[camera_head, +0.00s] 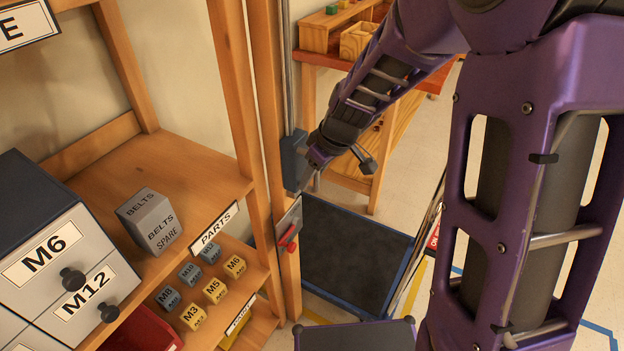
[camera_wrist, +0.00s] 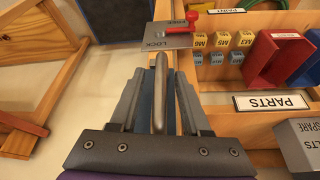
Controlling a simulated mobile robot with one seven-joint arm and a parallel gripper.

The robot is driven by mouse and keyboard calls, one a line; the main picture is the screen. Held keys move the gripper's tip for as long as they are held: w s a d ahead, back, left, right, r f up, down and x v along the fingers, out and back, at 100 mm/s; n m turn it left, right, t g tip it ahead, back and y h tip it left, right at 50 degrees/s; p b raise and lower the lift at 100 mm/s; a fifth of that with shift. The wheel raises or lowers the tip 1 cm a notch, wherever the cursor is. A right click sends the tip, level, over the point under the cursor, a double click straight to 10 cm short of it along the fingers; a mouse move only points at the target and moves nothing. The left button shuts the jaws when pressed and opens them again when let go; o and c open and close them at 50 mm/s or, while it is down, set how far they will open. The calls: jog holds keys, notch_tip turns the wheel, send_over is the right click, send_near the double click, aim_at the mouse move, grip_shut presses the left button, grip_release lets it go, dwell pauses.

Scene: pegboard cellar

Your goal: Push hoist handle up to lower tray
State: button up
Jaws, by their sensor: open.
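The hoist handle (camera_wrist: 160,90) is a rounded grey bar in the wrist view, lying lengthwise between my two fingers. My gripper (camera_wrist: 159,98) is open around it, with a finger on each side; I cannot tell if either touches. In the head view my gripper (camera_head: 317,176) is beside the blue-grey hoist box (camera_head: 293,162) on the upright post, and the handle is mostly hidden there. The tray (camera_head: 355,250) is a dark platform with a blue rim, low down right of the post. A lock plate (camera_head: 290,215) with a red lever (camera_head: 288,240) is below the box.
A wooden shelf (camera_head: 190,165) stands close on the left, with a grey belts box (camera_head: 150,222), labelled drawers (camera_head: 60,265) and several small part blocks. A wooden bench (camera_head: 335,60) is behind. Pale floor is open at the lower right.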

jog(key=shift+w+a+f, duration=0.1)
jog(key=shift+f, duration=0.1)
grip_shut()
dwell(1.4)
